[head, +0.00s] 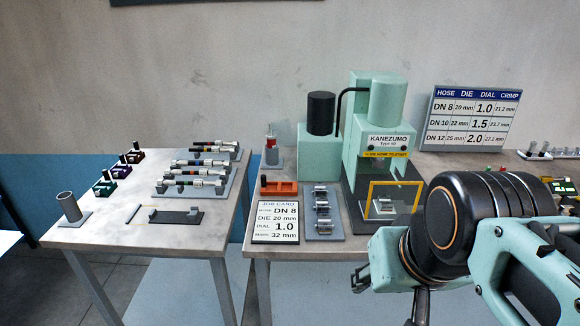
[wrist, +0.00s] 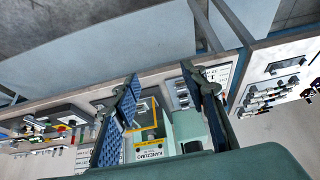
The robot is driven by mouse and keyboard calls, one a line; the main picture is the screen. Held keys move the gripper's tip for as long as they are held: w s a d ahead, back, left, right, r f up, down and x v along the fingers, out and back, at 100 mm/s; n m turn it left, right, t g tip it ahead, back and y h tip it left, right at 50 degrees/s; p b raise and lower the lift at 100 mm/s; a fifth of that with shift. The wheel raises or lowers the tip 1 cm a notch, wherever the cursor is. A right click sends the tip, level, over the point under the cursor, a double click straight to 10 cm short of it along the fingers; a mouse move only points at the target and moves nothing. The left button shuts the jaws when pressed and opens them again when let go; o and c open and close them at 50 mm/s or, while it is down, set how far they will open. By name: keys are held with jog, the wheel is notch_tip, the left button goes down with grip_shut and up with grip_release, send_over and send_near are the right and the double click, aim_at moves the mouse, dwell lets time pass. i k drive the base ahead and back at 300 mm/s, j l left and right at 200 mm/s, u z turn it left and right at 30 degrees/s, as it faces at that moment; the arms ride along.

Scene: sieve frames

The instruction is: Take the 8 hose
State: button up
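Several dark hoses with metal end fittings (head: 197,179) lie in rows on a grey stepped rack (head: 226,187) on the left table. I cannot read which one is the 8 hose. They also show small at the right of the wrist view (wrist: 268,96). A job card (head: 275,222) on the right table reads DN 8, die 20 mm, dial 1.0. My gripper (wrist: 160,82) is open in the wrist view, with nothing between its fingers. It is over the right table side, far from the hoses. In the head view my arm fills the lower right, and the fingers are mostly out of frame.
The left table holds a grey cup (head: 67,206), an empty dark cradle (head: 178,217) and small coloured blocks (head: 104,188). A gap separates the tables.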

aim_at(197, 183)
jog(key=i+j+u, duration=0.25)
jog(key=i+j, duration=0.25)
jog(key=j, duration=0.2)
jog(key=i+j+u, duration=0.25)
jog(key=i+j, duration=0.3)
jog(key=j, duration=0.1)
